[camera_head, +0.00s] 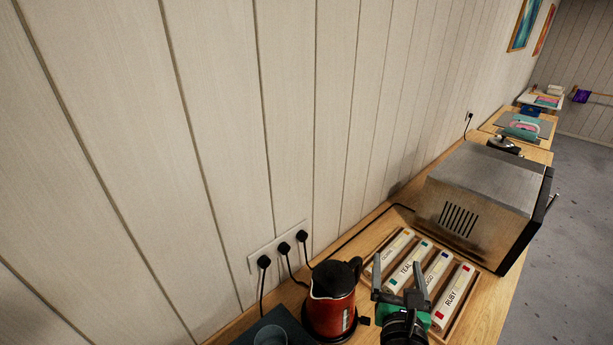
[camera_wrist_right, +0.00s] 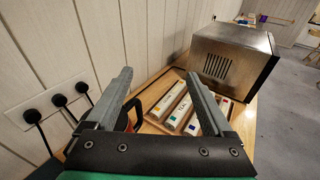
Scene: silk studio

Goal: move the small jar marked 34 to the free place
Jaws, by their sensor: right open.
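No jar with the number 34 can be made out in either view, and no free place for it can be identified. My right gripper (camera_head: 398,267) is open and empty, above the near part of the wooden tray of labelled boxes and just right of the red kettle. In the right wrist view its two grey fingers (camera_wrist_right: 158,76) are spread wide with nothing between them. My left gripper is not in view.
A red kettle (camera_head: 330,302) stands beside a dark mat (camera_head: 296,328) with a partly cut-off clear vessel (camera_head: 270,336). White boxes, including TEAL (camera_head: 404,268) and RUBY (camera_head: 453,299), lie in the tray. A metal oven (camera_head: 485,200) stands behind. Plugs (camera_head: 284,248) line the wall.

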